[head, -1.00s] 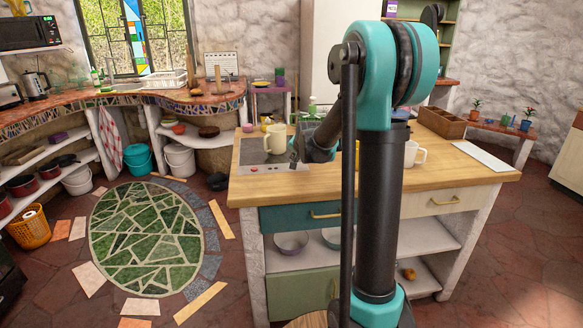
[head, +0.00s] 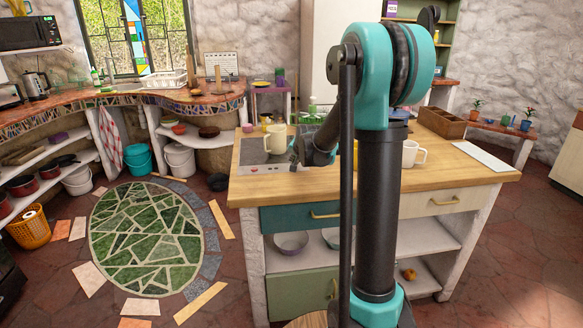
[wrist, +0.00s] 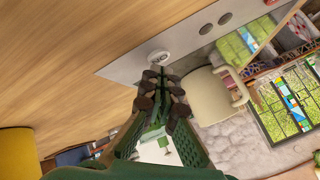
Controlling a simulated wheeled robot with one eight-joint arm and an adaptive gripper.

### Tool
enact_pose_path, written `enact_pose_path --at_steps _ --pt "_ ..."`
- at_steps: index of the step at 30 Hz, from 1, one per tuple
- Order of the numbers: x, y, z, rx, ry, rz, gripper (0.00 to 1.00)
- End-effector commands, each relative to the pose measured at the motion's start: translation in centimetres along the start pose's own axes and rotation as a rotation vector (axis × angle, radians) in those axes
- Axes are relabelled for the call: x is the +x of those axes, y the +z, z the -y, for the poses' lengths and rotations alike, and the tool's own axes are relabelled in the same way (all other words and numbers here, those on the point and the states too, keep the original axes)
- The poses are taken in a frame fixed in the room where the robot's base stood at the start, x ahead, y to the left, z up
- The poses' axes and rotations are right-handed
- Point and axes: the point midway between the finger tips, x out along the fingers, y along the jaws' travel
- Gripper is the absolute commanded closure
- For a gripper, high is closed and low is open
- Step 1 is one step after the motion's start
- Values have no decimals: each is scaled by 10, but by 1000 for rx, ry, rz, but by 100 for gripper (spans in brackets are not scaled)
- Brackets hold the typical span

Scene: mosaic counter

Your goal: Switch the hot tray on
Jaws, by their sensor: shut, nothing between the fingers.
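The hot tray (head: 252,153) lies at the left end of the wooden counter, with a pale front control strip (head: 262,170). In the wrist view this strip (wrist: 124,70) carries a round white knob (wrist: 159,57) and two dark round marks. A cream mug (head: 276,138) stands on the tray; it also shows in the wrist view (wrist: 208,100), to the right of the fingers. My gripper (wrist: 164,78) is shut and empty. Its fingertips appear close to the knob; whether they touch it I cannot tell. In the head view the gripper (head: 293,156) is small, right of the mug.
A second cream mug (head: 412,153) stands farther right on the counter (head: 450,178), partly behind my arm. A wooden box (head: 442,123) and a white sheet (head: 480,156) lie to the right. A yellow object (wrist: 18,150) shows at the wrist view's lower left. The counter's front is clear.

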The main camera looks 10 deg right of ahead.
Motion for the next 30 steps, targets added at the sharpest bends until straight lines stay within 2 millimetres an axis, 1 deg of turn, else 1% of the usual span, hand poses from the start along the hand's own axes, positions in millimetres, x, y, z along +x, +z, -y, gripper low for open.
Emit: enact_pose_path --at_steps 17,30 --pt "0 0 0 0 0 0 100" --pt "6 5 -5 0 0 0 100"
